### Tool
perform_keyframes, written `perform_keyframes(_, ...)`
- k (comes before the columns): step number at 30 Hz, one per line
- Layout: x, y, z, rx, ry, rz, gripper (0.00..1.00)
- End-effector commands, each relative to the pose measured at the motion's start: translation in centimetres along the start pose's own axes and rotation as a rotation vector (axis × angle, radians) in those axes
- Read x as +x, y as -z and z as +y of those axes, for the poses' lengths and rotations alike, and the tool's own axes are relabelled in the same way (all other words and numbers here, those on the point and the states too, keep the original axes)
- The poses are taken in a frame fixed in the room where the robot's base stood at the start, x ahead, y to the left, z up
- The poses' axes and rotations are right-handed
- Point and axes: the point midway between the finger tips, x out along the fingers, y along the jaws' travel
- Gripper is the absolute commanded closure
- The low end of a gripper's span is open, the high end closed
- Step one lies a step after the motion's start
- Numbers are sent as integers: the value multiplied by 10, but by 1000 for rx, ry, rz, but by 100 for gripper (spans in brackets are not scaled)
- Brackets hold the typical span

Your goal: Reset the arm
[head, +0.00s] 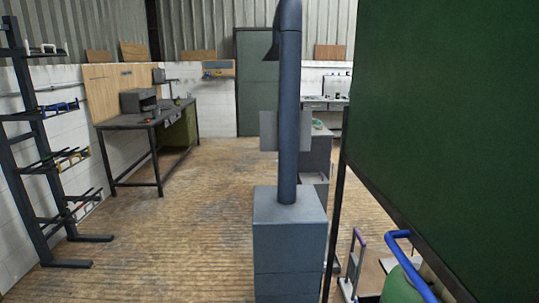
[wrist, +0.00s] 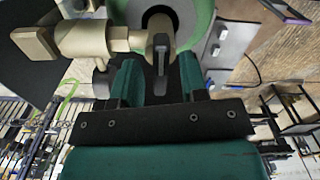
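My gripper (wrist: 158,78) shows in the wrist view, with two teal fingers on a dark bar. The fingers stand apart, with a clear gap between them. A brass-coloured valve (wrist: 60,42) lies just beyond the fingertips, with a grey lever-like part (wrist: 160,52) in line with the gap. I see no finger clearly touching it. A pale green rounded body (wrist: 203,22) is behind the valve. My gripper does not show in the head view.
In the head view, a large dark green panel (head: 450,110) fills the right side. A green rounded object (head: 402,288) and a blue handle (head: 412,258) are below it. A dark rack (head: 38,140) and a workbench (head: 145,123) stand at the left. The wooden floor (head: 200,205) between is clear.

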Motion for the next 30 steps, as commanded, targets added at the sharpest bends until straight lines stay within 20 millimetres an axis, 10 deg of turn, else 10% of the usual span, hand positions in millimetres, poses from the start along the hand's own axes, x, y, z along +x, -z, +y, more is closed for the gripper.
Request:
perform_keyframes(12,0,0,0,-328,-1,-1,60)
perform_keyframes(30,-5,-5,4,-372,0,-12,60)
